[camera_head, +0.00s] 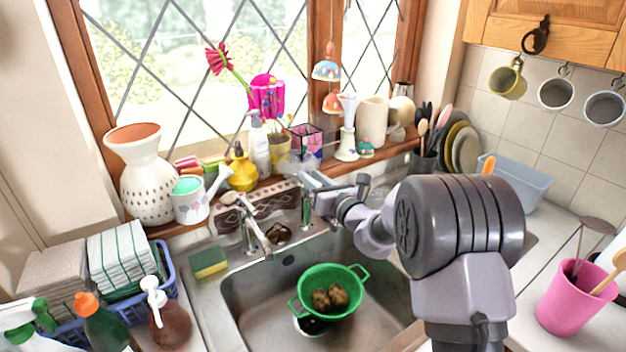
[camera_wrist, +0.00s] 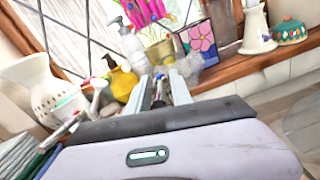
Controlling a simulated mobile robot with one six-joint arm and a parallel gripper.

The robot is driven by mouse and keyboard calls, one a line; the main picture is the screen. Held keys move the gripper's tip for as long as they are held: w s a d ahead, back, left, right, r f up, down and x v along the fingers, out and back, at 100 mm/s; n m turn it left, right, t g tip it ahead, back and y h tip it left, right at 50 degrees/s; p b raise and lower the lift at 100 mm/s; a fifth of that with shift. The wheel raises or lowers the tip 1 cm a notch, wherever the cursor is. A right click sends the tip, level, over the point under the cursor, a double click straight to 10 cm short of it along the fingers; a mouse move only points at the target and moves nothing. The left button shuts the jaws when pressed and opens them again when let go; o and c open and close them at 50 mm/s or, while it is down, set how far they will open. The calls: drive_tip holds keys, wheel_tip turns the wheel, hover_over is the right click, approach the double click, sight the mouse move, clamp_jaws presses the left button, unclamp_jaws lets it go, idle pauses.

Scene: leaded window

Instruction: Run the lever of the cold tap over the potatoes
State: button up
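A green colander (camera_head: 345,275) holding brown potatoes (camera_head: 330,297) sits in the steel sink in the head view. Two metal taps stand behind the sink: a left tap (camera_head: 249,236) with a spout reaching forward, and a right tap (camera_head: 306,208). My gripper (camera_head: 310,180) is above and close to the right tap, pointing toward the window. My arm hides part of the area right of the taps.
The windowsill behind is crowded: a white vase (camera_head: 145,180), a watering can (camera_head: 190,200), a yellow bottle (camera_head: 242,170), a floral box (camera_head: 306,145). A sponge (camera_head: 209,262) lies left of the sink. A pink pot (camera_head: 570,300) stands on the right counter.

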drive_tip(key=c, duration=0.4)
drive_tip(key=shift+s+d, duration=0.1)
clamp_jaws()
drive_tip(key=shift+r, duration=0.15)
idle(0.5)
